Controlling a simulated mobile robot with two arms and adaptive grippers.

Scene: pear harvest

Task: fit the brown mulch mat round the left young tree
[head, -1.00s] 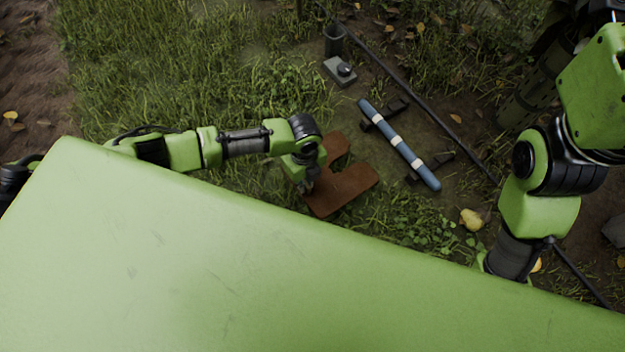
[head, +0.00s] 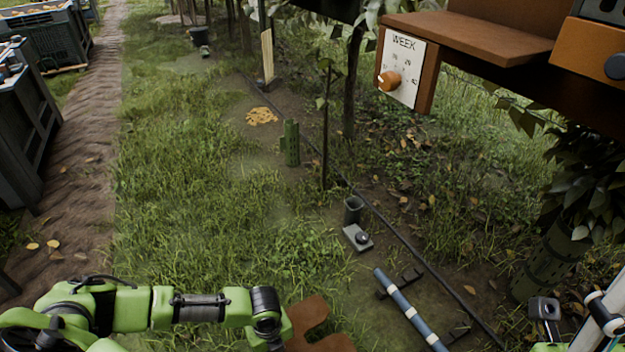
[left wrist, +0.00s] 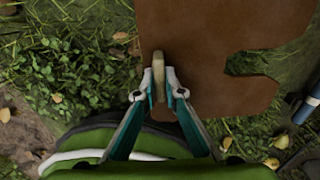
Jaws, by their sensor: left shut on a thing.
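The brown mulch mat (head: 312,325) is at the bottom edge of the head view, partly cut off. In the left wrist view the mat (left wrist: 205,35) is a flat brown sheet with an open slot at its right side. My left gripper (left wrist: 160,88) is shut on the mat's tan tab (left wrist: 157,64). The mat hangs over grass and low leaves; its height is unclear. A slim young tree (head: 325,130) stands mid-view in the head view, with a green guard (head: 291,145) at its left. Another trunk with a green guard (head: 540,262) stands at right.
A blue tube with white bands (head: 410,310) lies on dark supports right of the mat. A grey box with a knob (head: 358,238) and a grey cup (head: 353,208) stand beyond. A dark hose runs along the row. Open grass lies left.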

